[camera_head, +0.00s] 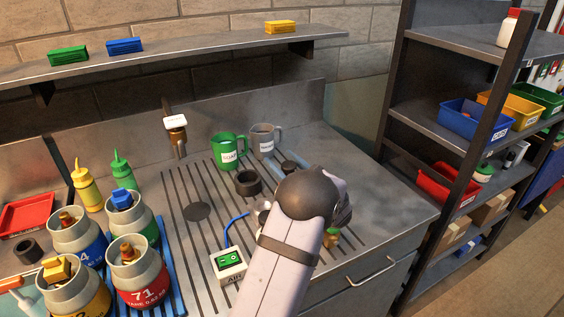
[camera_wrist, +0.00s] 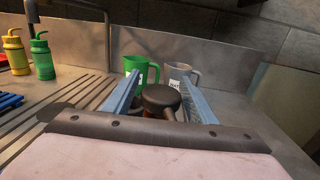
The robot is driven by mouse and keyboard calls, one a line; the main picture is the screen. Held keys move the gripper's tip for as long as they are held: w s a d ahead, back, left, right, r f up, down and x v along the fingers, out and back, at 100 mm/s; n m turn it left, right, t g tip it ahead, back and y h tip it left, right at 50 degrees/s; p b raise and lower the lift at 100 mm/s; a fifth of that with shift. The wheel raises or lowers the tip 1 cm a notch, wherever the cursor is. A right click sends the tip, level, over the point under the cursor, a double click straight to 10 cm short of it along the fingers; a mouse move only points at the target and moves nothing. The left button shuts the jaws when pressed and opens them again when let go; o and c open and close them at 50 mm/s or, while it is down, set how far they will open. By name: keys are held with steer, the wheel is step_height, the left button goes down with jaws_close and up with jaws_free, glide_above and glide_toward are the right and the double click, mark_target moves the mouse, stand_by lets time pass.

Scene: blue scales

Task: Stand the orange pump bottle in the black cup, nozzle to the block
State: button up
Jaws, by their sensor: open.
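The black cup (camera_head: 247,183) stands upright on the grooved steel drainboard, in front of the green mug. My gripper (camera_wrist: 160,80) is open, with its two blue fingers pointing toward the mugs. A round dark top (camera_wrist: 160,96) with a little orange-brown below it shows between the fingers; it may be the orange pump bottle, but I cannot tell for sure. Whether the fingers touch it is unclear. In the head view my arm hides most of the gripper and that spot. I cannot tell which block the task means.
A green mug (camera_head: 229,150) and a grey mug (camera_head: 265,139) stand behind the cup. A white switch box (camera_head: 229,265) sits in front. Several labelled canisters and two squeeze bottles crowd the left. Green, blue and yellow boxes lie on the wall shelf (camera_head: 190,55). Counter at right is clear.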

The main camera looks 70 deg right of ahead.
steer(key=b+v, duration=0.2)
steer(key=v, duration=0.5)
steer(key=o, duration=0.4)
steer(key=shift+s+a, duration=0.15)
steer(key=shift+a, duration=0.05)
steer(key=shift+r, duration=0.1)
